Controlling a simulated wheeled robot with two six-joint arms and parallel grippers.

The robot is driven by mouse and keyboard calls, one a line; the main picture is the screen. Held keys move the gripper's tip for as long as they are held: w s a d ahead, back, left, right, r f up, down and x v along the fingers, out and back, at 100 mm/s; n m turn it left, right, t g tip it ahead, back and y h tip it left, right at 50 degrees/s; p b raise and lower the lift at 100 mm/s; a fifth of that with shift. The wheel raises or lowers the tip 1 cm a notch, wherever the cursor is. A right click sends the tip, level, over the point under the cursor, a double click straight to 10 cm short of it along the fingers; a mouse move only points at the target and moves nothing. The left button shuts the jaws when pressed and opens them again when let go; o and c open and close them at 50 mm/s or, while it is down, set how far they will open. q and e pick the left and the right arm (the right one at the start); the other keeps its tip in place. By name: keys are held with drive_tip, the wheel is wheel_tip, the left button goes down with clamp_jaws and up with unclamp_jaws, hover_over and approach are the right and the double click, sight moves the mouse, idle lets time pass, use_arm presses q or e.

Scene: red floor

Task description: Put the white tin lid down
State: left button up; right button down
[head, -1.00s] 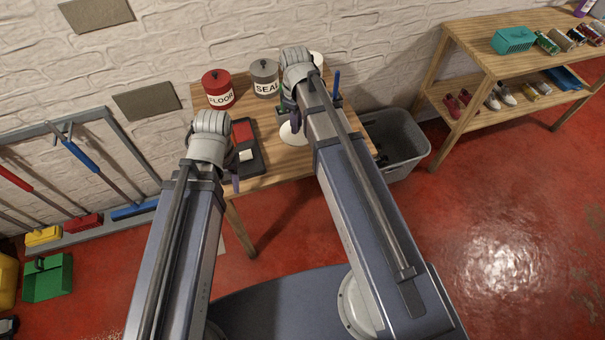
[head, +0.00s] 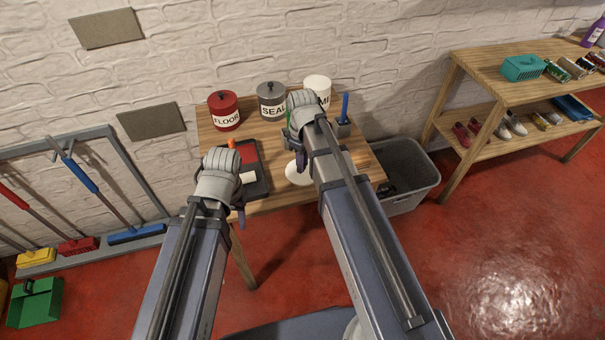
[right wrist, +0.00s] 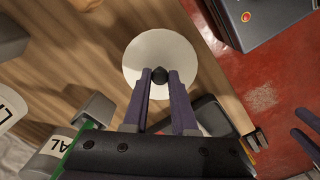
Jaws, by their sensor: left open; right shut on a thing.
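The white tin lid (head: 298,175) is a round white disc with a dark knob, over the wooden table's front part. My right gripper (right wrist: 160,85) is shut on the knob in the right wrist view, with the lid's disc (right wrist: 160,48) beyond the fingertips. I cannot tell whether the lid touches the tabletop. The white tin (head: 320,86) stands at the back of the table, partly hidden by my right arm. My left gripper (head: 239,200) is open and empty by the table's front left edge, beside the black tray.
A red tin (head: 223,112) and a grey tin (head: 271,102) stand at the back. The black tray (head: 257,187) lies left of the lid. A holder with a blue-handled tool (head: 344,108) stands behind right. A grey bin (head: 412,190) is right of the table (head: 275,206).

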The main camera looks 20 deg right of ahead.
drive_tip(key=shift+f+b, duration=1.95)
drive_tip(key=shift+b, duration=0.05)
drive_tip(key=shift+r, duration=0.15)
drive_tip(key=c, duration=1.2)
unclamp_jaws()
drive_tip(key=shift+f, duration=0.2)
drive_tip(key=o, duration=0.5)
drive_tip(key=shift+r, duration=0.15)
wheel_tip(320, 180, up, 12)
drive_tip(key=p, duration=1.2)
drive_tip(key=shift+r, duration=0.1)
drive_tip(key=s+a+m, duration=0.2)
drive_tip(key=s+a, duration=0.1)
drive_tip(key=s, duration=0.1)
drive_tip(key=s+a+m, duration=0.1)
drive_tip(key=s+a, duration=0.3)
drive_tip(key=s, duration=0.1)
drive_tip(key=s+a+m+h, duration=0.1)
drive_tip(key=s+a+m, duration=0.1)
drive_tip(key=s, duration=0.3)
drive_tip(key=shift+s+a+m, duration=0.15)
drive_tip(key=shift+a+m, duration=0.15)
drive_tip(key=shift+a, duration=0.45)
